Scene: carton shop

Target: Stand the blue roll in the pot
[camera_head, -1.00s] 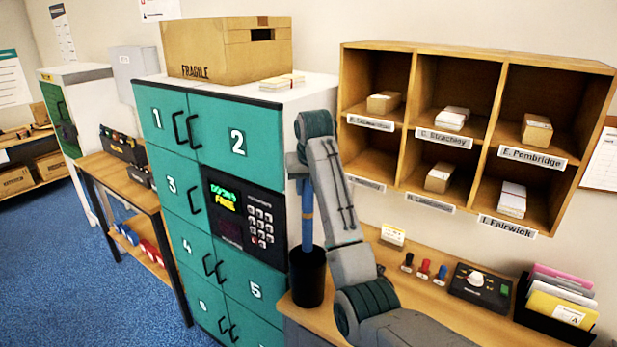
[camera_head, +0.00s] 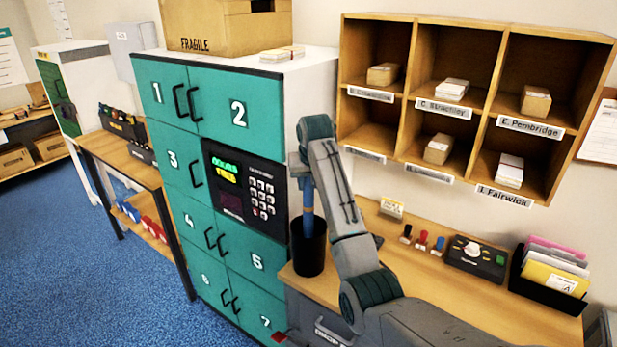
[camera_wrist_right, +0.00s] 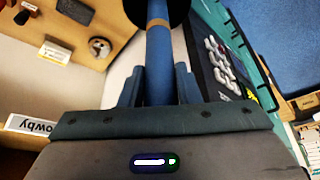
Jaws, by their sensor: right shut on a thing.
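The blue roll (camera_head: 308,200) is upright in the head view, at the front right corner of the lockers. My right gripper (camera_head: 302,172) is shut on its upper part. The roll's lower end is within the mouth of the black pot (camera_head: 308,258), which stands on the wooden counter. Whether it touches the pot's bottom is hidden. In the right wrist view, the blue roll (camera_wrist_right: 158,70) runs between the fingers of my right gripper (camera_wrist_right: 158,88) towards the dark pot (camera_wrist_right: 158,8), with a brown band near the rim. My left gripper is not in view.
Teal lockers (camera_head: 237,160) with a keypad stand close left of the pot. Pigeonholes (camera_head: 470,100) hang on the wall behind. Stamps (camera_head: 423,242), a dark device (camera_head: 477,258) and a folder holder (camera_head: 550,275) stand along the counter to the right.

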